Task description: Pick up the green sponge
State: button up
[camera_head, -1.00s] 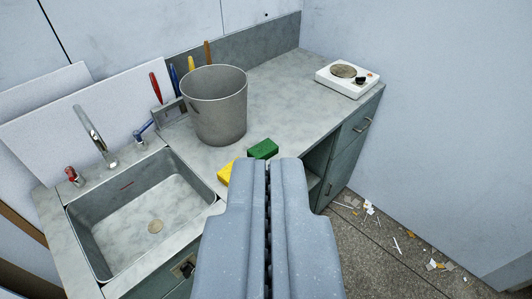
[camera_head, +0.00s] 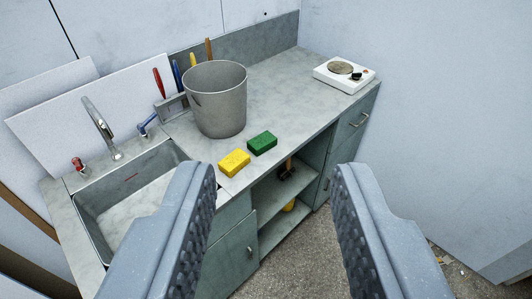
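The green sponge (camera_head: 262,143) lies flat on the grey counter, near its front edge. A yellow sponge (camera_head: 234,163) lies just to its left and a little nearer to me, with a small gap between them. My gripper (camera_head: 276,172) is open wide and empty. Its two fingers stand apart at the lower left and lower right of the view. Both sponges show in the gap between the fingers, farther off, and neither finger appears to touch them.
A grey bucket (camera_head: 215,105) stands on the counter behind the sponges. A sink (camera_head: 125,202) with a tap is at left. A white hot plate (camera_head: 345,75) sits at the far right end. Open shelves (camera_head: 287,190) are below the counter. Upright handles stand behind the bucket.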

aim_at(258, 145)
jog(key=u, duration=0.55)
jog(key=k, duration=0.15)
jog(key=z, duration=1)
jog(key=i, duration=1.3)
jog(key=u, duration=0.25)
